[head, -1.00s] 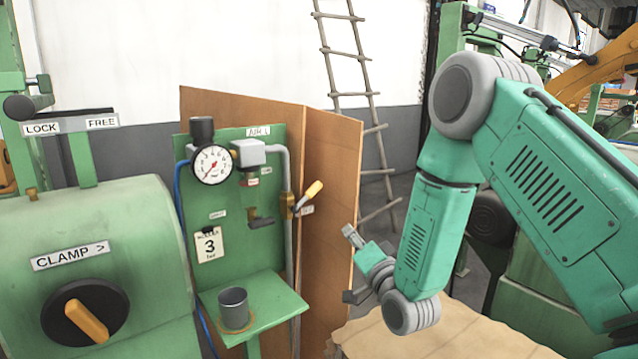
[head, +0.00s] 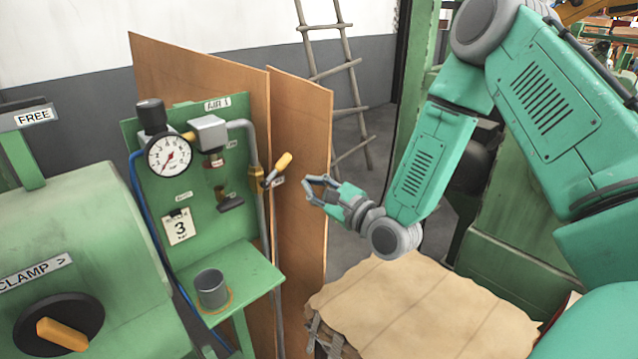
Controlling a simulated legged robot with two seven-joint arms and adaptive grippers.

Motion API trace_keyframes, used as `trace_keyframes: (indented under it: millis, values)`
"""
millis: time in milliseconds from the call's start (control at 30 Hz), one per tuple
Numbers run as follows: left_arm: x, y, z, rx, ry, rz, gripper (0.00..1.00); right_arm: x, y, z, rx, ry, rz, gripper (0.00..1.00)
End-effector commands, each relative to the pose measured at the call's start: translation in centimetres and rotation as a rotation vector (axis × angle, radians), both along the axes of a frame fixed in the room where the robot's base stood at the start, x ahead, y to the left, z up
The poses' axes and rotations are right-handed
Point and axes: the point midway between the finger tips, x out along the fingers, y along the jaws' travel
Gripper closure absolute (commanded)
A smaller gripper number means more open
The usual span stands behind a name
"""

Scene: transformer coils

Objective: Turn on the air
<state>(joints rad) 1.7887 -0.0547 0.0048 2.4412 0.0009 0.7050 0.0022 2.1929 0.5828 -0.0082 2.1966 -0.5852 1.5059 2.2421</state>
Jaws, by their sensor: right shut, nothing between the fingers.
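The green air panel (head: 218,165) labelled AIR 1 stands left of centre in the head view. On its right edge, a brass valve (head: 256,174) on a grey pipe carries a lever with a yellow grip (head: 283,161), tilted up to the right. A round gauge (head: 169,156) has its red needle toward the lower left, near the low end. My right gripper (head: 312,190) is shut and empty, just right of and below the lever, seemingly apart from it. Its fingers point left toward the valve. My left gripper is not in view.
A grey cup (head: 211,289) stands on the green shelf (head: 255,275) below the panel. Brown boards (head: 302,130) stand behind the valve. A green machine with a CLAMP knob (head: 60,325) fills the left. A covered surface (head: 420,305) lies below my right arm.

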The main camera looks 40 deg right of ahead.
Motion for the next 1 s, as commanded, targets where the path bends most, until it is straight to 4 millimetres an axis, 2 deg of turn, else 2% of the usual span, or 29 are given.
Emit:
trace_keyframes:
  millis: [100, 333, 500, 1000]
  values:
    - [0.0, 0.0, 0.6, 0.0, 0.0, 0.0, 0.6, 2.4, 0.2, 0.2, -0.005, -0.002, 0.002, 1.0]
    - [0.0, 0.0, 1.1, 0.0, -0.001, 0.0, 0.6, 5.1, 0.1, 0.2, 0.0, -0.001, 0.0, 1.0]
    - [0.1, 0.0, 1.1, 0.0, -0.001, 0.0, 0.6, 5.7, 0.2, 0.2, 0.003, -0.002, -0.001, 1.0]
    - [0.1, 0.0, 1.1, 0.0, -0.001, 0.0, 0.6, 5.7, 0.4, 0.5, -0.028, -0.004, -0.001, 1.0]
